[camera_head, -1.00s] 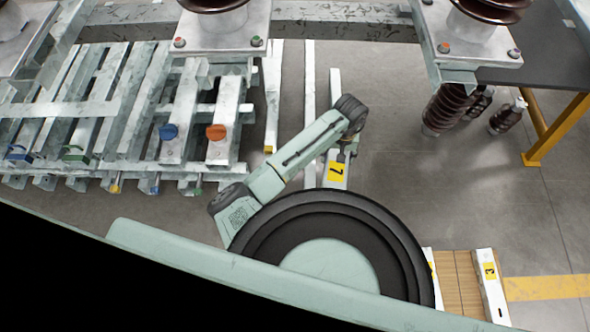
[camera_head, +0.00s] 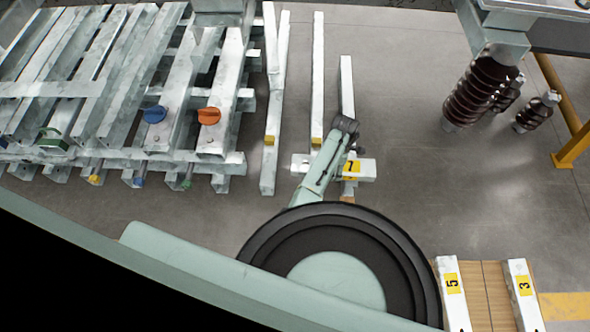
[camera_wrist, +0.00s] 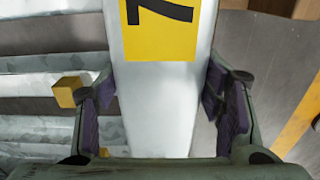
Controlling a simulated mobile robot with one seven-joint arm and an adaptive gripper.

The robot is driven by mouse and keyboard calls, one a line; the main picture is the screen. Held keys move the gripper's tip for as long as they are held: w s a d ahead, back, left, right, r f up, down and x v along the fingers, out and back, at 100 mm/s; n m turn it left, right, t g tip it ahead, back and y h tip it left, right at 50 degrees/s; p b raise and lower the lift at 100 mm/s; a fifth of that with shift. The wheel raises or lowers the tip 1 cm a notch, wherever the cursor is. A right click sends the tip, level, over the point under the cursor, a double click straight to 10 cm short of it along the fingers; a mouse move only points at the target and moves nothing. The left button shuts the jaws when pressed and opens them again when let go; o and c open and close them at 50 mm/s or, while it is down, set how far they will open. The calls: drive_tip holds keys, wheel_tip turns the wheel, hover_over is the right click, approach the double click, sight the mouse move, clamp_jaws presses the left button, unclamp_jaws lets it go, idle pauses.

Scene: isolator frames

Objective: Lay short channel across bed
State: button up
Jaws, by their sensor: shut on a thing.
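My gripper (camera_head: 343,166) is shut on a short pale metal channel (camera_head: 366,172) with a yellow label that seems to read 7. In the head view the channel lies crosswise, left to right, partly hidden by my arm. In the wrist view the channel (camera_wrist: 160,110) runs between the two fingers of my gripper (camera_wrist: 160,88), its label at the top. A galvanised frame of parallel rails (camera_head: 90,90) fills the left of the head view; I cannot tell if it is the bed. The held channel is to its right, apart from it.
Long bars (camera_head: 318,80) stand or lie between the frame and my gripper. Channels labelled 5 (camera_head: 453,290) and 3 (camera_head: 522,290) rest on a wooden board (camera_head: 485,285) at lower right. Brown insulators (camera_head: 480,90) hang at upper right. Grey floor (camera_head: 430,190) is open at right.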

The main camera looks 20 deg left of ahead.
drive_tip(key=shift+a+f, duration=0.25)
drive_tip(key=shift+a, duration=0.15)
drive_tip(key=a+b, duration=0.2)
drive_tip(key=a, duration=0.3)
drive_tip(key=a+f+b, duration=0.1)
drive_tip(key=a+b, duration=0.2)
drive_tip(key=a, duration=0.2)
drive_tip(key=a+b, duration=0.2)
drive_tip(key=a, duration=0.3)
drive_tip(key=shift+s+f, duration=0.25)
wheel_tip(320, 180, down, 3)
drive_tip(key=b, duration=0.5)
drive_tip(key=shift+a+f, duration=0.15)
drive_tip(key=shift+f, duration=0.4)
drive_tip(key=o, duration=1.9)
drive_tip(key=shift+f, duration=0.1)
drive_tip(key=shift+o, duration=0.2)
